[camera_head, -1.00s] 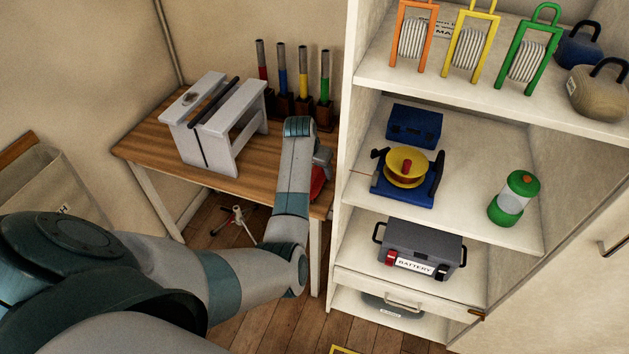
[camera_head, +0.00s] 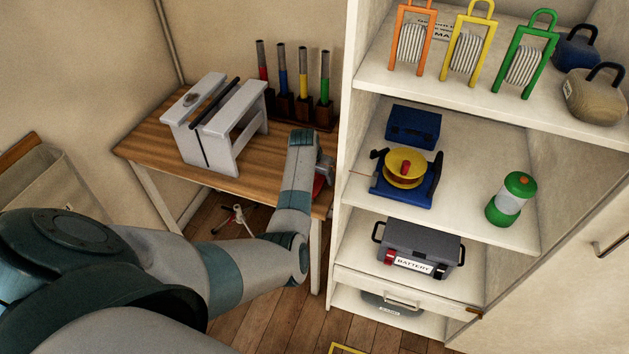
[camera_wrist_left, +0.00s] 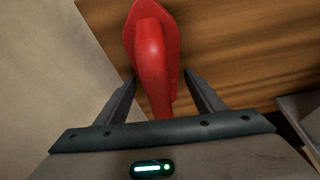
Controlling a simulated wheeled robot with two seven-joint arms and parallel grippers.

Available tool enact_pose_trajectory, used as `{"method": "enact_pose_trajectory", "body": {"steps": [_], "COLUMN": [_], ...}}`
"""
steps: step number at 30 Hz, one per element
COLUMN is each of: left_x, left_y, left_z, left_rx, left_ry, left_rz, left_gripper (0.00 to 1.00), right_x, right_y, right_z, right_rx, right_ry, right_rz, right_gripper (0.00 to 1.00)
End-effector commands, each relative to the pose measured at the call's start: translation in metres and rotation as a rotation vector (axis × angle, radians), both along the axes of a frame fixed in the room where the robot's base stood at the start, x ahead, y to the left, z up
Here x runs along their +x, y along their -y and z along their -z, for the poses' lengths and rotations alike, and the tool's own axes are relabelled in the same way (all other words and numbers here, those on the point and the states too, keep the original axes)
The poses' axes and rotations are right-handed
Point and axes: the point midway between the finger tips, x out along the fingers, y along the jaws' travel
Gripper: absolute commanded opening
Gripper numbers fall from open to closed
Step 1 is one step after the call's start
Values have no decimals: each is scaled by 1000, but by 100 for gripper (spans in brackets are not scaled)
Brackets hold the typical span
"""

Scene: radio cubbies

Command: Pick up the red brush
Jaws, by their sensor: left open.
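The red brush (camera_wrist_left: 152,55) lies on the wooden table, and in the left wrist view its handle runs down between my left gripper's open fingers. My left gripper (camera_wrist_left: 160,95) is open, with one finger on each side of the handle and gaps that still show. In the head view a bit of the red brush (camera_head: 318,186) shows by the table's right edge, mostly hidden behind my left wrist. My left gripper (camera_head: 324,170) is largely hidden there too. My right gripper is not in view.
The wooden table (camera_head: 150,140) carries a grey step stool (camera_head: 215,125) and a rack of coloured tubes (camera_head: 303,105). A white shelf unit (camera_head: 345,150) stands close on the right, holding a battery box (camera_head: 420,245) and a blue reel stand (camera_head: 405,195).

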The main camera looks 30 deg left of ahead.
Motion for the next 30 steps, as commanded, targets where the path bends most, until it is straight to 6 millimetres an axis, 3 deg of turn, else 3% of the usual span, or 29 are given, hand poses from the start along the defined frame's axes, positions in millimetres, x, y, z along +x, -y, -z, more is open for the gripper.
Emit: {"method": "enact_pose_trajectory", "body": {"steps": [5,11,12,23,30], "left_x": [0,0,0,0,1], "left_y": [0,0,0,0,0], "left_z": [0,0,0,-4,-29], "left_rx": [0,0,0,0,2], "left_ry": [0,0,0,0,4], "left_rz": [0,0,0,0,1], "left_gripper": [62,19,18,18,18], "right_x": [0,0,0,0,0], "right_y": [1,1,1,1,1], "right_z": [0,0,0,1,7], "right_rx": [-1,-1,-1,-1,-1], "right_ry": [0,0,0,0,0], "right_rz": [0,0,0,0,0], "right_gripper": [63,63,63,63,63]}}
